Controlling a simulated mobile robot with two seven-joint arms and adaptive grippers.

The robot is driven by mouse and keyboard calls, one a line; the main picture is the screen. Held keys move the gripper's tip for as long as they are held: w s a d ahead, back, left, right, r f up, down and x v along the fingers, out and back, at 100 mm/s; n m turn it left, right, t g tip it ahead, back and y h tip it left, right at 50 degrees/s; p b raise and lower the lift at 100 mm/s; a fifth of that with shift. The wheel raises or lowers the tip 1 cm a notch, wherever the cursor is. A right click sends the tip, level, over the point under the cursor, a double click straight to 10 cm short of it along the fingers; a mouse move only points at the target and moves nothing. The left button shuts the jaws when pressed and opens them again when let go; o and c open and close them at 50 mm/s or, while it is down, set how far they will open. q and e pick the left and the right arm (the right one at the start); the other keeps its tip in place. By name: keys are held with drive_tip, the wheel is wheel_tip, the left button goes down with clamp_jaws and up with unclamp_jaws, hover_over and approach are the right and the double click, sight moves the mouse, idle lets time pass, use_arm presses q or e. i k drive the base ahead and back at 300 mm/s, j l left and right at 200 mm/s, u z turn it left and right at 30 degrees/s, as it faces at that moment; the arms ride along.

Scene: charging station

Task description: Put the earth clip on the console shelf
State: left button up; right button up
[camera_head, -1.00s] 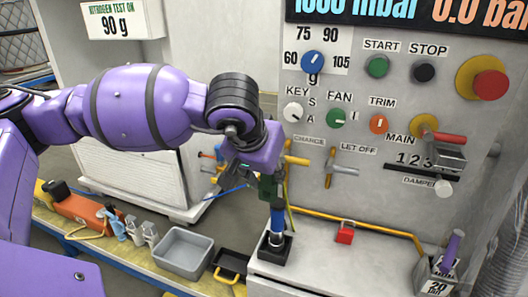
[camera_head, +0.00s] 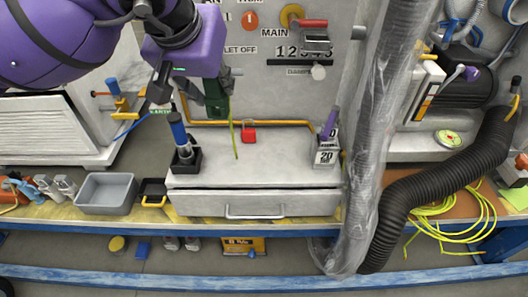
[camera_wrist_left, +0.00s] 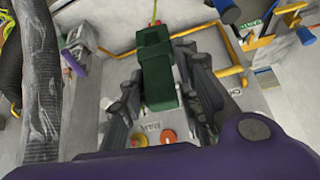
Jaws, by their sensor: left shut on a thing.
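The earth clip (camera_head: 215,98) is dark green, with a thin yellow-green lead hanging down from it toward the shelf. My left gripper (camera_head: 200,86) is shut on it and holds it up in front of the console panel, above the back left part of the shelf. In the left wrist view the clip (camera_wrist_left: 157,65) sits between the two fingers (camera_wrist_left: 165,98). The console shelf (camera_head: 270,168) is a pale grey top over a drawer. The clip appears clear of the shelf. My right gripper is not in view.
A blue-handled tool (camera_head: 180,132) stands in a black holder at the shelf's left end. A red padlock (camera_head: 249,134) is at the back, near a yellow pipe (camera_head: 290,123). A purple-handled weight (camera_head: 327,150) stands at the right end. The shelf's middle is mostly clear.

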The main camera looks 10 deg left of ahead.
sight(223, 166)
drive_tip(key=i+l+u, duration=0.15)
drive_tip(key=l, duration=0.4)
drive_tip(key=i+l+u, duration=0.2)
drive_tip(key=l, duration=0.3)
drive_tip(key=l+u, duration=0.15)
drive_tip(key=l, duration=0.4)
drive_tip(key=k, duration=0.05)
